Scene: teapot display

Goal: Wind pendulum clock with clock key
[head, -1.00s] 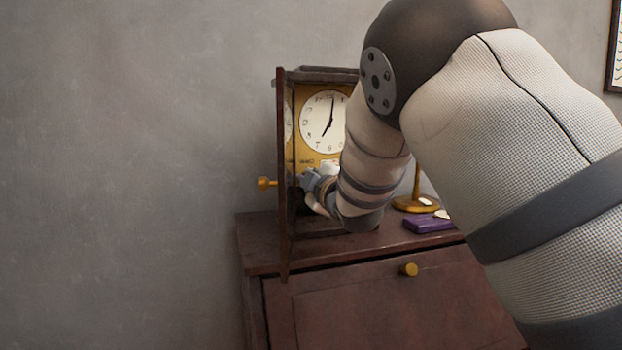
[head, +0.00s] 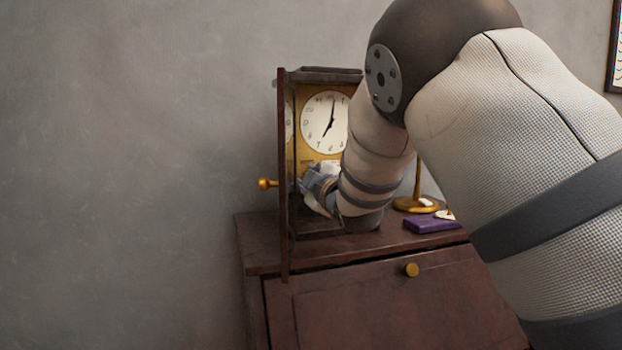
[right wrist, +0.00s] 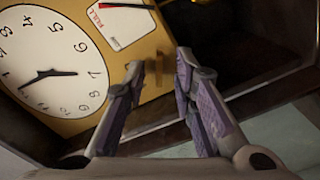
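The pendulum clock (head: 324,122) stands on a brown cabinet, its glazed door swung open. Its white dial also shows in the right wrist view (right wrist: 50,65). My right gripper (head: 309,194) reaches into the case below the dial, partly hidden by my own arm. In the right wrist view my right gripper (right wrist: 160,70) has its fingers apart, near the lower edge of the gold front plate. A small brass piece (right wrist: 155,72) shows between the fingertips, with gaps visible beside it; I cannot tell whether it is the clock key. My left gripper is out of view.
The open door (head: 284,180), with a brass knob (head: 265,184), stands just left of my gripper. A purple box (head: 432,225) and a brass stand (head: 415,206) are on the cabinet (head: 258,250) at right. The wall at left is clear.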

